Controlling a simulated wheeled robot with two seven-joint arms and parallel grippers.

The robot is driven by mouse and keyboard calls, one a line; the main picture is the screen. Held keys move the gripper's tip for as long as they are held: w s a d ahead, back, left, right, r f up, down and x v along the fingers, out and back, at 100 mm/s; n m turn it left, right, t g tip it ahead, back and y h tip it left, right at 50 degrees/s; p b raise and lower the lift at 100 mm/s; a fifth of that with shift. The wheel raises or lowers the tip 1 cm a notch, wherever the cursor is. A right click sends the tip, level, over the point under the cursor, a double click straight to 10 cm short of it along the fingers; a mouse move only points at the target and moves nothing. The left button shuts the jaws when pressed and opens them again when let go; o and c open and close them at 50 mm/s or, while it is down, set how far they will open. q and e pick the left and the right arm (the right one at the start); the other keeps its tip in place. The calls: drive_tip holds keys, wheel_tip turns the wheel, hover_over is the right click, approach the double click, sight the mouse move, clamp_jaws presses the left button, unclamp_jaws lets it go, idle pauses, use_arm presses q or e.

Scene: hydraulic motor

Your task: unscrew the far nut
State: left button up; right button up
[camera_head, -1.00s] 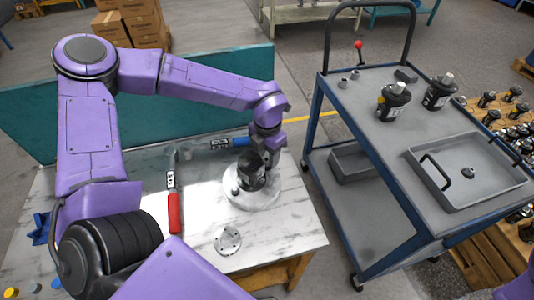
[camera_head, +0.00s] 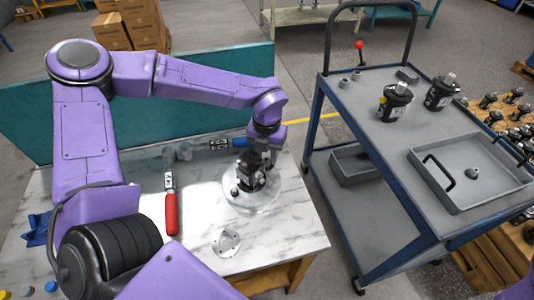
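The dark hydraulic motor (camera_head: 251,178) stands on a round, shiny metal fixture (camera_head: 262,203) near the right side of the marble-topped table. My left gripper (camera_head: 262,158) points down at the far right side of the motor, close against it or touching it. Its fingertips are small and partly merge with the motor, so I cannot tell whether they are open or shut. The far nut cannot be made out; the gripper and motor cover that side. A small dark, round part (camera_head: 235,192) shows at the near left of the motor. My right gripper is not in view.
A red-handled tool (camera_head: 171,212) lies left of the fixture, and a blue-handled one (camera_head: 239,142) behind it. A round flange plate (camera_head: 227,243) lies in front. A teal panel (camera_head: 25,128) borders the table's back. A cart (camera_head: 372,112) with more motors stands right.

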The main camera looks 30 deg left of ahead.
use_arm(q)
drive_tip(key=shift+s+d, duration=0.15)
drive_tip(key=shift+s, duration=0.15)
drive_tip(key=shift+r+p, duration=0.2)
drive_tip(key=shift+p, duration=0.4)
drive_tip(key=m+p, duration=0.8)
drive_tip(key=m, duration=0.1)
drive_tip(key=shift+s+r, duration=0.1)
drive_tip(key=shift+r, duration=0.1)
drive_tip(key=shift+f+m, duration=0.2)
drive_tip(key=shift+m, duration=0.3)
drive_tip(key=shift+f, duration=0.2)
drive_tip(key=shift+p, duration=0.4)
